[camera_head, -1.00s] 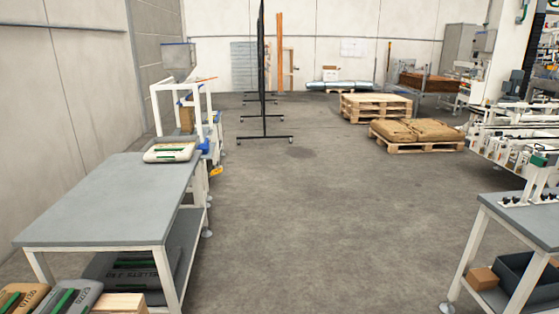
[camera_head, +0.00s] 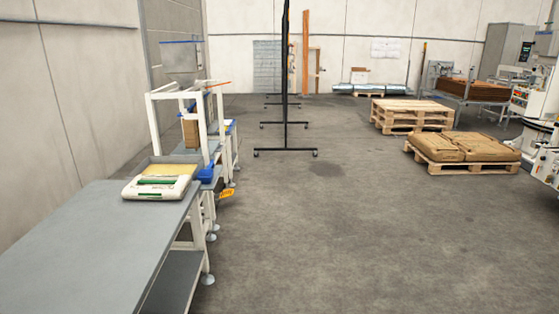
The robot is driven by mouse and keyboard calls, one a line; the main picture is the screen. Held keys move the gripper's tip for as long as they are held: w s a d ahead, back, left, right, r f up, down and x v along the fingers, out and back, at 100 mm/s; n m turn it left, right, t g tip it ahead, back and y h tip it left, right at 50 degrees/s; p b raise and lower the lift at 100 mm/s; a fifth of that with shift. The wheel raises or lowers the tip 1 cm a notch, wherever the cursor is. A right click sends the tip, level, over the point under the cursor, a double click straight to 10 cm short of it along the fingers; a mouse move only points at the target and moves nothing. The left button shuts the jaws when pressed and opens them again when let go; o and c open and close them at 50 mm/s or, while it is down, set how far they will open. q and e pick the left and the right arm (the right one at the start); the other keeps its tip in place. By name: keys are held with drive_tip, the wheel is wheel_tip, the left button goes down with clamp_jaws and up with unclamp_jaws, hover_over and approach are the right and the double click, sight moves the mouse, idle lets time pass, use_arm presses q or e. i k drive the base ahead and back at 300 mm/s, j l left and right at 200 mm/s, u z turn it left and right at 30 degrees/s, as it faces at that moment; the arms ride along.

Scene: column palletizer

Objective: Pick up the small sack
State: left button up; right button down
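A small white sack (camera_head: 157,187) with green and dark markings lies flat at the far end of the grey-topped table (camera_head: 85,255) on the left. A yellowish surface shows just behind the sack. Neither of my grippers is in the head view.
A white frame machine (camera_head: 185,115) with a blue part stands behind the table. A black partition on wheels (camera_head: 286,90) stands mid-floor. Brown sacks (camera_head: 465,147) lie on a pallet at the right, near stacked empty pallets (camera_head: 410,115). The central floor (camera_head: 330,235) is clear.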

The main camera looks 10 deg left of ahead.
sight(143, 187)
drive_tip(key=i+l+u, duration=0.1)
drive_tip(key=i, duration=0.8)
drive_tip(key=i+l+u, duration=0.1)
drive_tip(key=i, duration=0.8)
